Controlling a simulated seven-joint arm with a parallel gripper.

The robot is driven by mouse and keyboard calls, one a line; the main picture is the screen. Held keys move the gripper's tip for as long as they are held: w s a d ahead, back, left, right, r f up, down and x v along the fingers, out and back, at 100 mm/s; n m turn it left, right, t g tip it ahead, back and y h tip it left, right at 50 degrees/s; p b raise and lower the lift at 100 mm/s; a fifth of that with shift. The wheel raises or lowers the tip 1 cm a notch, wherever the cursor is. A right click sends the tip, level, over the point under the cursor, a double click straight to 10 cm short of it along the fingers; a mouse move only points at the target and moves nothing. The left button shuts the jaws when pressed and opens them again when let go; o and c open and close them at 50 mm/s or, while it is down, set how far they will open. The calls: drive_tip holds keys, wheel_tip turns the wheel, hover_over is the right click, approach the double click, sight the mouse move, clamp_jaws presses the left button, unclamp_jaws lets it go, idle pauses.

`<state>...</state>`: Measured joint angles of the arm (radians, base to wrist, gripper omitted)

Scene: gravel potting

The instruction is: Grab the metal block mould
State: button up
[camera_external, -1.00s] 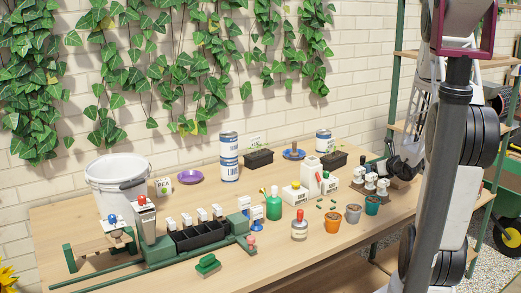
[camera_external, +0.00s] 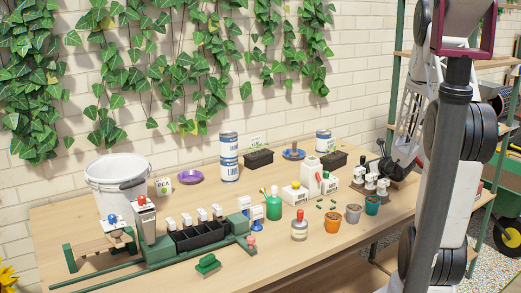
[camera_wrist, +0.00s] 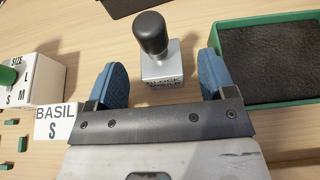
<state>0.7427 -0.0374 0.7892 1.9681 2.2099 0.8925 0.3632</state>
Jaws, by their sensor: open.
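The metal block mould (camera_wrist: 162,62) is a small silver block with an upright black knob handle, standing on the wooden table in the wrist view. Its front carries a dark label, partly legible. My gripper (camera_wrist: 163,80) is open, with one blue finger to the left of the mould and one to the right. The fingers are apart from it, and the mould stands a little ahead of them, roughly midway. In the external view my gripper is largely hidden, and I cannot make out the mould clearly there.
In the wrist view a green-rimmed tray of dark soil (camera_wrist: 224,55) is close to the right finger. A white size box (camera_wrist: 38,82) with a green knob and a basil label (camera_wrist: 57,122) are at the left. Several small green pieces lie at far left.

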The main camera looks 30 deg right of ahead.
drive_tip(key=shift+x, duration=1.55)
drive_tip(key=c, duration=1.1)
